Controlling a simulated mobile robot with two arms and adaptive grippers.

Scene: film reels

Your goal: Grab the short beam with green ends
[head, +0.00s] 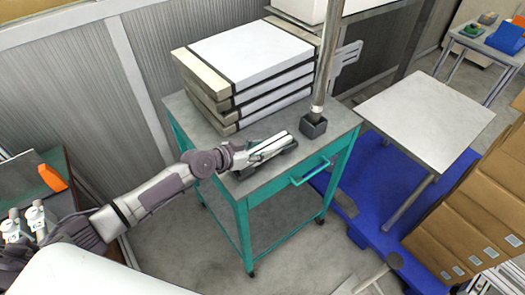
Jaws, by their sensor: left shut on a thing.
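My left gripper (265,150) reaches in from the left and is low over the front part of the grey top of a teal-framed cart (285,173). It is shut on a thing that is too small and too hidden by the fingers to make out. Pale, bar-like parts and dark parts show together there, at or just above the cart top. I cannot make out green ends on anything at the gripper. My right gripper is not in view.
Several flat white boxes (250,55) are stacked at the cart's back. A metal post (325,70) with a dark foot (313,127) stands right of my gripper. A pale table (425,115) over a blue pallet (375,195) and cardboard boxes (480,200) are to the right.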

